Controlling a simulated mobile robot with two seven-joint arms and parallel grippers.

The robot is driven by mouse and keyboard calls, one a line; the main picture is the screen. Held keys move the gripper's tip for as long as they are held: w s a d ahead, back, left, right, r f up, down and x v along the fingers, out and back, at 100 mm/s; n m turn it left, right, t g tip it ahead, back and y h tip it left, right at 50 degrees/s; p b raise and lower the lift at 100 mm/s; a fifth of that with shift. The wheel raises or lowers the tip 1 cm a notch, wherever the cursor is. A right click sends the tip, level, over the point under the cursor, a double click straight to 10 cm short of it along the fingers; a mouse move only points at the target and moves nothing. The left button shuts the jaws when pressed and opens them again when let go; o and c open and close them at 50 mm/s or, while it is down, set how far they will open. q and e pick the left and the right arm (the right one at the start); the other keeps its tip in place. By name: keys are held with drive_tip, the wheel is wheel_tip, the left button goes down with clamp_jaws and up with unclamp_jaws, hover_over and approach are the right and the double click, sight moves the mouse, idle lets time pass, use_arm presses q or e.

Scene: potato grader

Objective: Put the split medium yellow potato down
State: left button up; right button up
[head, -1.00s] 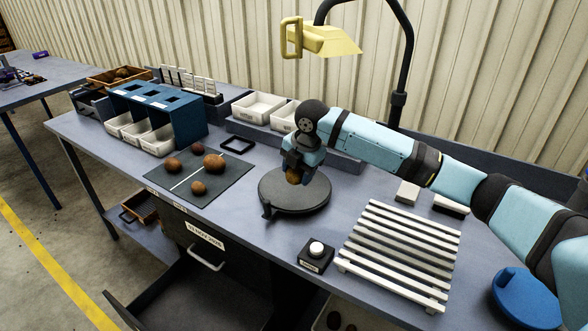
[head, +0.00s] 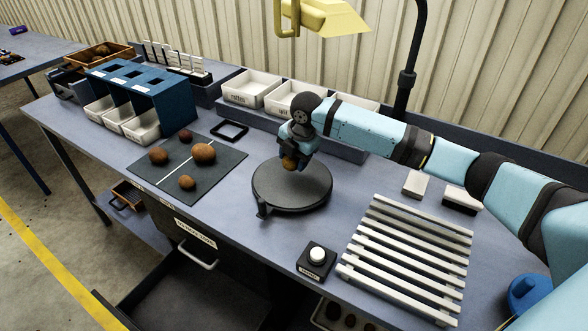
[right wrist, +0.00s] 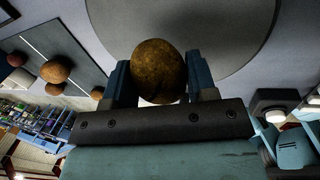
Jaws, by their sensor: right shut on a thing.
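The yellow-brown potato (right wrist: 159,71) is between the fingers of my right gripper (head: 289,162). In the head view the potato (head: 289,163) is small and partly hidden by the gripper. Whether the potato touches the disc I cannot tell. My left gripper does not show.
A dark mat (head: 215,178) with a white line holds several brown potatoes left of the turntable. A white slatted rack (head: 405,262) and a button box (head: 316,260) stand to the right and front. White bins (head: 250,88) and a blue sorter (head: 150,95) stand behind. A yellow lamp (head: 325,17) hangs above.

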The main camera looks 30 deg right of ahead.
sight(294, 168)
drive_tip(key=x, duration=0.4)
drive_tip(key=shift+s+d, duration=0.1)
drive_tip(key=shift+s, duration=0.3)
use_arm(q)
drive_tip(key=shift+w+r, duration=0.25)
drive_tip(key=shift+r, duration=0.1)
use_arm(e)
drive_tip(key=shift+f, duration=0.15)
drive_tip(key=o, duration=1)
drive_tip(key=shift+f, duration=0.1)
drive_tip(key=shift+c, duration=0.2)
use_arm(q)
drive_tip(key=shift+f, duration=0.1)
use_arm(e)
drive_tip(key=shift+r, duration=0.3)
drive_tip(key=v, duration=1.1)
drive_tip(key=shift+r, duration=0.35)
